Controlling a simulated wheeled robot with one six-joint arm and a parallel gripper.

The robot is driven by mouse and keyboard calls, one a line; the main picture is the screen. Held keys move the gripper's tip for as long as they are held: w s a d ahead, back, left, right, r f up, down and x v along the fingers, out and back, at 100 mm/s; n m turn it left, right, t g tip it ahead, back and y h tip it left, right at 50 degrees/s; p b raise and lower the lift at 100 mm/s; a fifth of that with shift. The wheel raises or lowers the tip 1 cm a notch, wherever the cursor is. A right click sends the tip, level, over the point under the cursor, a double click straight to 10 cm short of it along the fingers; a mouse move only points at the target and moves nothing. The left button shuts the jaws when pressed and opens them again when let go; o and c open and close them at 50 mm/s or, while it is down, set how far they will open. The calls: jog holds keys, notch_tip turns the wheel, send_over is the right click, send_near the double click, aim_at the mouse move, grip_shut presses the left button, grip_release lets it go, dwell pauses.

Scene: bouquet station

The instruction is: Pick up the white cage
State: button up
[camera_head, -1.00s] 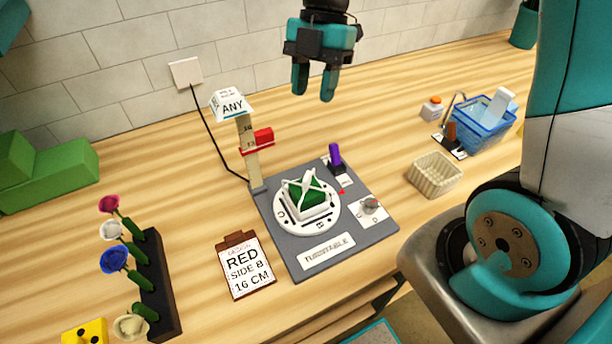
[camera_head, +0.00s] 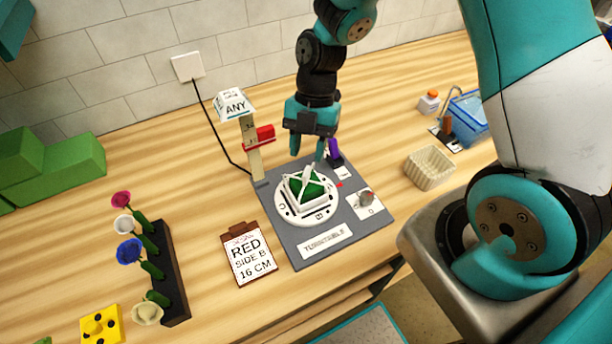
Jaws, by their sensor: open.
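The white cage (camera_head: 307,177) is a frame of white bars over a green block (camera_head: 301,187). It sits on the round white disc (camera_head: 284,207) of the grey turntable board (camera_head: 288,236). My gripper (camera_head: 308,151) is open and empty, pointing down just above and behind the cage. Its fingertips look apart from the cage, though the exact height is hard to tell.
A post with a red slider (camera_head: 261,137) and an "ANY" sign (camera_head: 235,104) stands left of my gripper. A purple peg (camera_head: 333,148) stands close on its right.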

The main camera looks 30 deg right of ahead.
aim_at(307, 170)
jog(key=p+x, duration=0.2)
jog(key=x, duration=0.1)
jog(key=shift+s+f, duration=0.15)
jog(key=shift+s, duration=0.25)
jog(key=shift+s+a+f, duration=0.1)
jog(key=shift+a+f, duration=0.05)
jog(key=shift+f, duration=0.45)
grip_shut()
